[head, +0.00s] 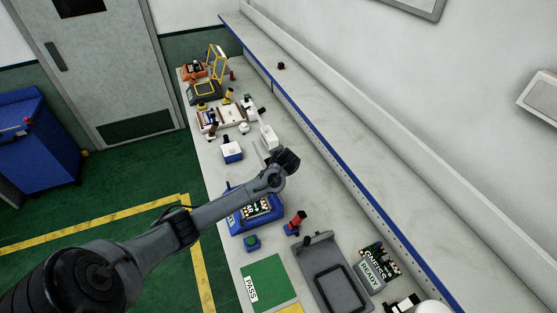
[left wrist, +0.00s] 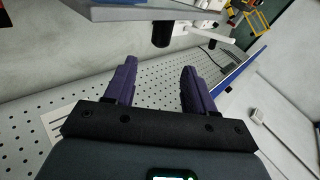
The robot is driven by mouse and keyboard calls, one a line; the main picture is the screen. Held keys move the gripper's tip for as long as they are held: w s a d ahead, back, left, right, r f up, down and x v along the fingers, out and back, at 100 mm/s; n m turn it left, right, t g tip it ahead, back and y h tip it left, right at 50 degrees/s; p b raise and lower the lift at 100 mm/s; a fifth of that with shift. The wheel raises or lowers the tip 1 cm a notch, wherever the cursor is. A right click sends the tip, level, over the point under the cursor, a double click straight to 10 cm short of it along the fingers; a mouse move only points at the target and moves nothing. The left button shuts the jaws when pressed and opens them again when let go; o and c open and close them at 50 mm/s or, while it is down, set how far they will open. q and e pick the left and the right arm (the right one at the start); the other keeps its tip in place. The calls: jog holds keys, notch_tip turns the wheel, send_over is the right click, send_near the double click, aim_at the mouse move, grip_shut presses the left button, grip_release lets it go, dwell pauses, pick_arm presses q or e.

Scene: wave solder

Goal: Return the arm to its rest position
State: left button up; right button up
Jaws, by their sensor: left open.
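My left arm (head: 190,228) reaches in from the lower left across the bench. My left gripper (head: 288,160) is above the bench, beyond a blue fixture that carries a circuit board. In the left wrist view, the purple fingers of my left gripper (left wrist: 158,78) are spread apart with nothing between them. A perforated grey surface (left wrist: 155,95) lies behind them. My right gripper does not show in either view.
Under my forearm are the blue fixture (head: 238,222) and a green-button box (head: 252,243). A blue-edged shelf (head: 350,145) runs alongside. Green floor (head: 110,180) is clear.

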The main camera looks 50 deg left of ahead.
pick_arm(q)
jog(key=shift+s+d+r, duration=0.15)
jog(key=shift+d+r, duration=0.1)
jog(key=shift+d, duration=0.05)
jog(key=s+d+f+m+h+p, duration=0.1)
jog(key=s+d+f+h, duration=0.1)
jog(key=s+d, duration=0.35)
jog(key=s+d+f+h+p, duration=0.1)
jog(key=s+d+f, duration=0.1)
jog(key=d, duration=0.7)
jog(key=s+d+f+m+h, duration=0.1)
jog(key=s+d+f+h, duration=0.15)
jog(key=d, duration=0.55)
jog(key=s+d+r+h+p, duration=0.1)
jog(key=s+d+r, duration=0.2)
jog(key=s, duration=0.3)
jog(key=s+d+r+n+h, duration=0.1)
jog(key=s+d+r, duration=0.2)
jog(key=s+d, duration=0.3)
jog(key=s+d+r+h+p, duration=0.1)
jog(key=s+d+r, duration=0.2)
jog(key=s+d, duration=0.2)
jog(key=shift+s+g+p, duration=0.3)
jog(key=shift+s+p, duration=0.05)
jog(key=shift+s, duration=0.65)
